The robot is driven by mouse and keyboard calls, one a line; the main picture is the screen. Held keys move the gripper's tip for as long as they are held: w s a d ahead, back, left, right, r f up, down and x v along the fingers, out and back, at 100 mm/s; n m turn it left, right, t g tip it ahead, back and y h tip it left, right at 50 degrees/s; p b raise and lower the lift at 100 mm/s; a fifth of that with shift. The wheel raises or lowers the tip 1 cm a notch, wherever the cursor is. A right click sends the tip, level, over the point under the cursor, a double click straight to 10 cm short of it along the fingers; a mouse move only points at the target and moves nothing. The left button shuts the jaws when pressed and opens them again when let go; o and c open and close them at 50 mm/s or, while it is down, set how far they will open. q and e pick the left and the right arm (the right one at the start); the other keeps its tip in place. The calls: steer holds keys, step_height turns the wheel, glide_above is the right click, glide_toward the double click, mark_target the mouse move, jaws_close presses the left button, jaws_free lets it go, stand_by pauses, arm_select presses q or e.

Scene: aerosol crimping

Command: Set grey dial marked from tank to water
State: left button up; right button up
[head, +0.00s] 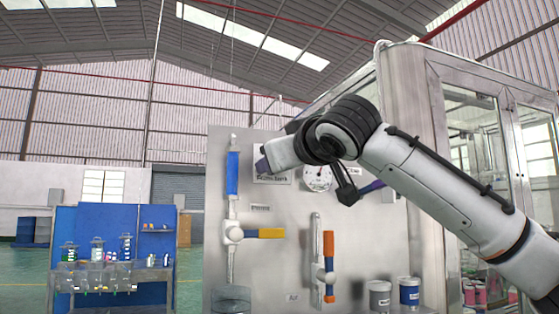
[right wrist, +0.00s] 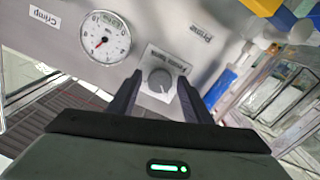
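The grey dial (right wrist: 160,82) sits on a pale labelled plate (right wrist: 168,62) on the steel panel. It shows in the right wrist view, turned in the picture; I cannot read its pointer setting clearly. My right gripper (right wrist: 159,79) is open, its two dark fingers pointing at the panel with the dial between their tips in the picture. A gap shows on each side of the dial, and I cannot tell the distance in depth. In the head view my right arm covers the dial, and only the lower part of its plate (head: 272,179) shows. My left gripper is in no view.
A round gauge (right wrist: 105,37) is beside the dial. The panel (head: 270,280) also carries a yellow-handled valve (head: 265,233), a blue tube (head: 233,172) and an orange-and-blue lever (head: 329,265). Two cans (head: 409,291) stand at the lower right, before a glazed cabinet (head: 405,110).

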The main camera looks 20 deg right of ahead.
steer(key=c, duration=0.9)
steer(key=shift+o, duration=0.2)
steer(key=shift+f+m+b, duration=0.1)
steer(key=shift+m+b, duration=0.2)
steer(key=shift+m, duration=0.1)
steer(key=m+b, duration=0.3)
steer(key=m, duration=0.5)
steer(key=o, duration=1)
steer(key=shift+o, duration=0.2)
